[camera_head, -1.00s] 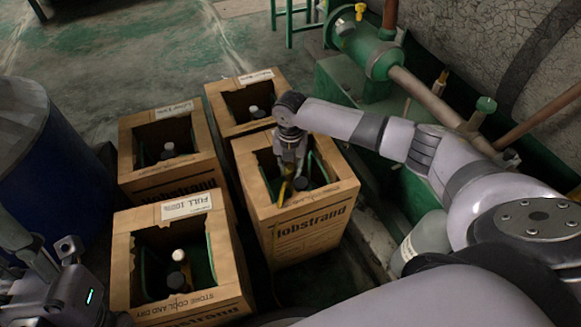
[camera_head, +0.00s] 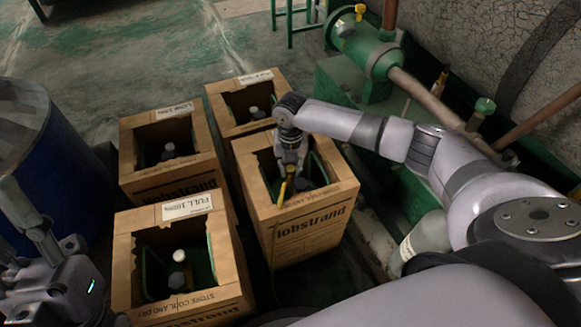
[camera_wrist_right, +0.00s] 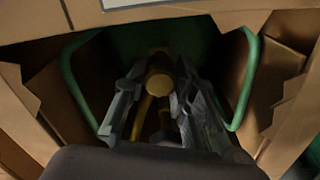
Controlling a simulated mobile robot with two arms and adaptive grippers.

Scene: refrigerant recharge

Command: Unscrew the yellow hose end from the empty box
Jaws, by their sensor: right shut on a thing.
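My right gripper (camera_head: 290,170) reaches down into this box. A yellow hose end (camera_head: 283,191) shows just below its fingers. In the right wrist view, the gripper (camera_wrist_right: 160,98) is shut with its fingers on either side of the round yellow hose end (camera_wrist_right: 159,84). Whether the thread is loose is not visible. My left gripper (camera_head: 55,260) is at the lower left, partly cut off, away from the boxes' openings.
A box labelled FULL (camera_head: 180,295) stands at front left, a box labelled LOW (camera_head: 150,185) behind it, and another box (camera_head: 222,118) at the back. A blue drum (camera_head: 40,180) is at left. Green machinery with pipes (camera_head: 370,60) stands at right.

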